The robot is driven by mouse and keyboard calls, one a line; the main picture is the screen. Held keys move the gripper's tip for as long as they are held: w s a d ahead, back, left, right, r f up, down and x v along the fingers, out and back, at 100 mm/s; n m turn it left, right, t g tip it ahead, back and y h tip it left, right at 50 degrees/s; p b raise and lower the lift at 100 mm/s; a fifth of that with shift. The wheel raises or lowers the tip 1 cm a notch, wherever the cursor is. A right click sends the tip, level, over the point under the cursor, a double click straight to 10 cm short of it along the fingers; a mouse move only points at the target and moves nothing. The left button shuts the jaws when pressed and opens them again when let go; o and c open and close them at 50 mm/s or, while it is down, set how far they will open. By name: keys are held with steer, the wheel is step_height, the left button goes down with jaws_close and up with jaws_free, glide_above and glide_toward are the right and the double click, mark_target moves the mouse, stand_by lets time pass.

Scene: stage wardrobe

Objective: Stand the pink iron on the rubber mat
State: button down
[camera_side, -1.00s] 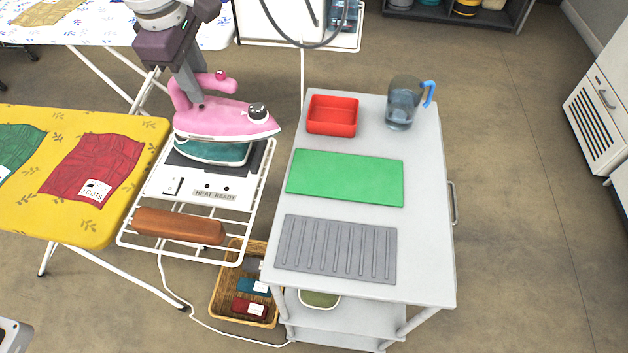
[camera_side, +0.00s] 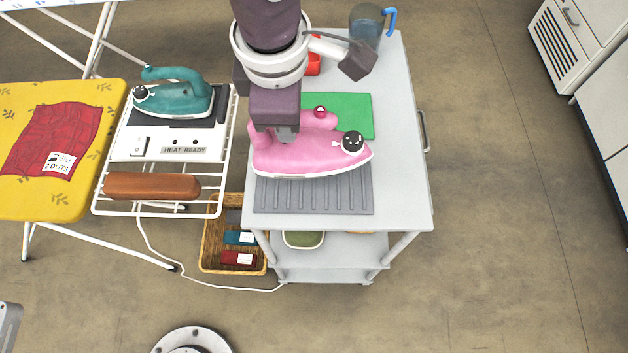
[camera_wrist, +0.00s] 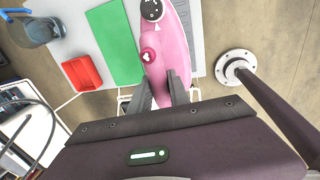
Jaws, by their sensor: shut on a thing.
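The pink iron (camera_side: 305,157) is held level, soleplate down, its black dial end pointing right in the side view. My gripper (camera_side: 287,135) is shut on its handle from above; the wrist view shows both fingers (camera_wrist: 161,92) around the pink iron (camera_wrist: 172,45). The grey ribbed mat (camera_side: 315,198), which looks like the rubber mat, lies at the trolley's near end. The iron overlaps the mat's far part in the side view and appears to be above it. Any gap beneath the soleplate is hard to judge.
A flat green mat (camera_side: 350,112), partly hidden red tray (camera_side: 314,66) and water jug (camera_side: 366,28) stand farther back on the trolley (camera_side: 402,150). Left, a teal iron (camera_side: 175,97) sits on a wire rack (camera_side: 228,130) with a brown bar (camera_side: 152,186).

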mark_target(291, 158)
step_height(291, 158, down, 10)
steer(key=shift+f, duration=0.25)
steer(key=c, duration=1.2)
jaws_free()
steer(key=shift+f, duration=0.15)
steer(key=shift+c, duration=0.2)
steer(key=r, duration=0.4)
steer(key=s+r, duration=0.1)
steer(key=r, duration=0.3)
steer(key=s+r, duration=0.1)
steer(key=r, duration=0.3)
steer(key=shift+s, duration=0.2)
